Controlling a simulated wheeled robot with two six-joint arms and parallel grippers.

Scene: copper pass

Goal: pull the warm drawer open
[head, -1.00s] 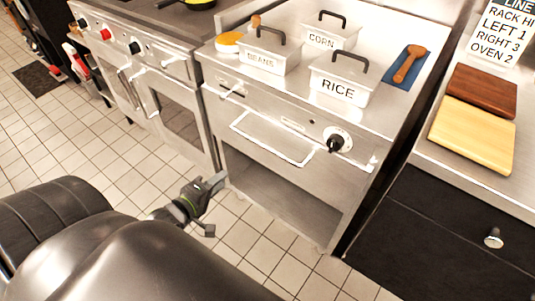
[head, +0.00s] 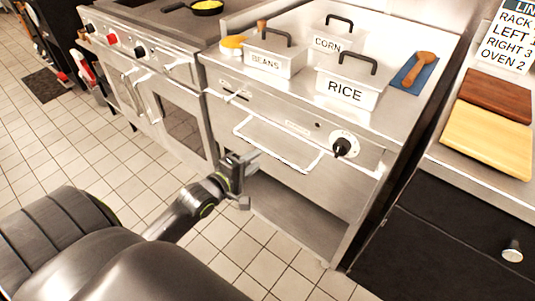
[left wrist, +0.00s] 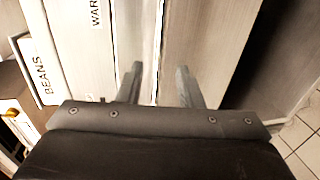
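The warm drawer (head: 265,125) is a steel front under the counter top, with a wide bar handle (head: 280,152) and a small label. It looks shut. Part of its label, "WAR", shows on the drawer front in the left wrist view (left wrist: 97,50). My left gripper (head: 244,180) is in front of the unit, just below the left part of the handle in the head view. Its two fingers are apart and empty in the left wrist view (left wrist: 159,85). A bright upright strip shows between them; I cannot tell how far off it is. My right gripper is not in view.
Lidded tubs marked BEANS (head: 275,58), CORN (head: 335,38) and RICE (head: 346,88) stand on the counter above. A black knob (head: 343,147) sits right of the handle. An open bay (head: 295,215) lies below the drawer. Tiled floor in front is clear.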

